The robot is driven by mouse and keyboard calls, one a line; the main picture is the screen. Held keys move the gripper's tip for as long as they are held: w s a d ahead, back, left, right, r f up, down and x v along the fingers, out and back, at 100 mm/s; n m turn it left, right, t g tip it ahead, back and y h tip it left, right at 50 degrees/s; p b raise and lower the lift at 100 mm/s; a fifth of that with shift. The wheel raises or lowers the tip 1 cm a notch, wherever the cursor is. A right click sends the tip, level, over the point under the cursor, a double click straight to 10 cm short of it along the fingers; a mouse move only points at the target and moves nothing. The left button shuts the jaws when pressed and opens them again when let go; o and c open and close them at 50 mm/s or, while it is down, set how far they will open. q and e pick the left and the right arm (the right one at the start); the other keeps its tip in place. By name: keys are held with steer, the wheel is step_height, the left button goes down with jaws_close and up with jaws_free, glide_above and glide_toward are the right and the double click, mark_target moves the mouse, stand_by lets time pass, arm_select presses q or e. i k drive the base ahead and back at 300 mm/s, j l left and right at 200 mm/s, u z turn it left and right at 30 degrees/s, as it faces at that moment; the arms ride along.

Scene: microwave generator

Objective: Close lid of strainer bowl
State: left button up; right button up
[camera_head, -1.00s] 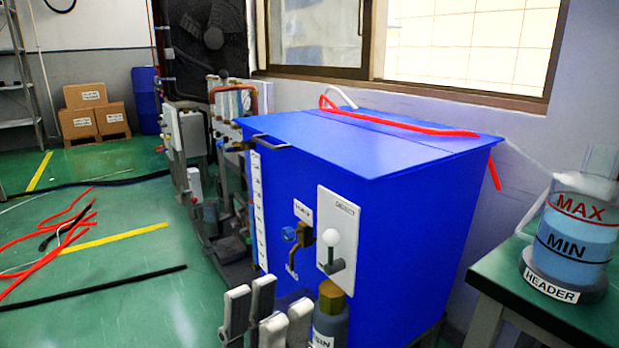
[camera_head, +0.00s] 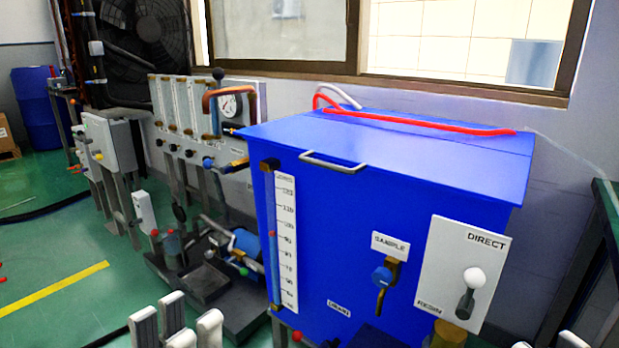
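No part is labelled as the strainer bowl and I see no open lid for certain. A blue cylindrical part (camera_head: 245,243) lies on the dark stand left of the tank, and a small clear vessel (camera_head: 172,243) with a red top stands near it; I cannot tell whether either is the strainer. My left gripper (camera_head: 178,322) is at the bottom left, its pale fingertips upright and apart with nothing between them. It is in front of the stand, touching nothing visible. Only pale tips of my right gripper (camera_head: 548,343) show at the bottom right edge.
A big blue tank (camera_head: 330,240) with a closed flat lid, a white handle and a red hose (camera_head: 420,125) fills the right. It carries a sample valve (camera_head: 383,277) and a white-knobbed lever (camera_head: 469,290). Flow meters (camera_head: 178,105) stand behind. Green floor at left is mostly clear.

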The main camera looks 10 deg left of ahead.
mark_target(179, 211)
steer(key=i+j, duration=0.15)
steer(key=j, duration=0.3)
steer(key=i+j, duration=0.1)
steer(key=j, duration=0.35)
steer(key=i+j+z, duration=0.1)
steer(key=j, duration=0.35)
steer(key=i+j, duration=0.15)
steer(key=j, duration=0.3)
steer(key=i+j, duration=0.15)
steer(key=j, duration=0.3)
steer(key=i+j, duration=0.15)
steer(key=j, duration=0.2)
steer(key=i+j+z, duration=0.1)
steer(key=j, duration=0.25)
steer(key=i+j, duration=0.15)
steer(key=j, duration=0.2)
steer(key=i+j, duration=0.1)
steer(key=j, duration=0.25)
steer(key=i+j+z, duration=0.1)
steer(key=j, duration=0.25)
steer(key=i+j, duration=0.15)
steer(key=j, duration=0.25)
steer(key=i+j, duration=0.2)
steer(key=j, duration=0.15)
steer(key=i+j, duration=0.25)
steer(key=j+z, duration=0.05)
steer(key=j, duration=0.05)
